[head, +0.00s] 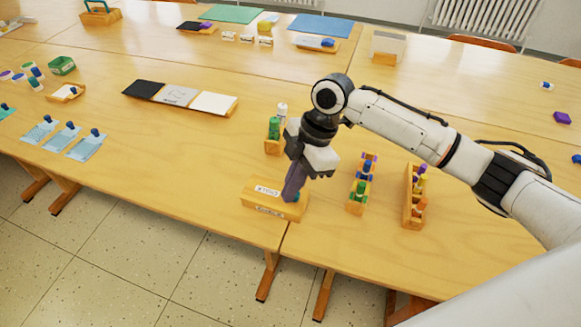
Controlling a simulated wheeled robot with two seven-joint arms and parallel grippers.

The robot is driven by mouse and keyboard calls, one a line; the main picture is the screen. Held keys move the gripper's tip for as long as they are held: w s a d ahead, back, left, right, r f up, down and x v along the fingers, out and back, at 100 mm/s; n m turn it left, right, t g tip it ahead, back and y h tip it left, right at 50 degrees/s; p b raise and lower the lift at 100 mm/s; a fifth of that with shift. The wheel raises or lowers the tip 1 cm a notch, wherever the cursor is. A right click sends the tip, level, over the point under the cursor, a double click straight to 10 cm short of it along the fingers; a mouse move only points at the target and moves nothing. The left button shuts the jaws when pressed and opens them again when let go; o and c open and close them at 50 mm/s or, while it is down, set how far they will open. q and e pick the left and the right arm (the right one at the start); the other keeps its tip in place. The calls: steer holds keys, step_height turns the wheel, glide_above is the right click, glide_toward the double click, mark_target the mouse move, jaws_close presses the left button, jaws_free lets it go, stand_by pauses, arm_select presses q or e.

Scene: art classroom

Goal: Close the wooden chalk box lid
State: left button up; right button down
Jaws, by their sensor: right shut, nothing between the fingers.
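The wooden chalk box (262,208) sits near the front edge of the table, with a white "CHALK" label on its top and another on its front. Its lid (258,191) looks down flat on the box, though the right end is partly hidden by my gripper. My right gripper (290,198) points down at the right end of the lid, shut and empty, at or very close to it. A small blue-green piece (297,196) shows beside the fingertips. I cannot tell whether the fingers touch the lid. My left gripper is not in view.
Narrow wooden racks with coloured bottles stand right of the box (357,205) (408,213). A holder with green and white bottles (274,146) stands behind it. A tray with black, grey and white panels (180,97) lies farther back. The table left of the box is clear.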

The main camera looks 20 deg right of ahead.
steer(key=shift+s+d, duration=0.15)
steer(key=shift+s, duration=0.15)
steer(key=shift+d+f, duration=0.1)
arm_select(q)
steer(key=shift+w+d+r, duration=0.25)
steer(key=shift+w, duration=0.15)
arm_select(e)
steer(key=shift+s+a+p, duration=0.1)
steer(key=shift+a+p, duration=0.2)
steer(key=a, duration=0.1)
steer(key=a+r+p, duration=0.1)
steer(key=a+p, duration=0.1)
steer(key=shift+a+r, duration=0.15)
steer(key=shift+r, duration=0.1)
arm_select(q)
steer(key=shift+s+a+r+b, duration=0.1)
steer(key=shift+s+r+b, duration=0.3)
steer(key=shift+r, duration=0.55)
arm_select(e)
steer(key=v, duration=0.9)
steer(key=shift+s, duration=0.15)
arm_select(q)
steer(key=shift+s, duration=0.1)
arm_select(e)
steer(key=shift+s+f, duration=0.1)
steer(key=shift+f, duration=0.05)
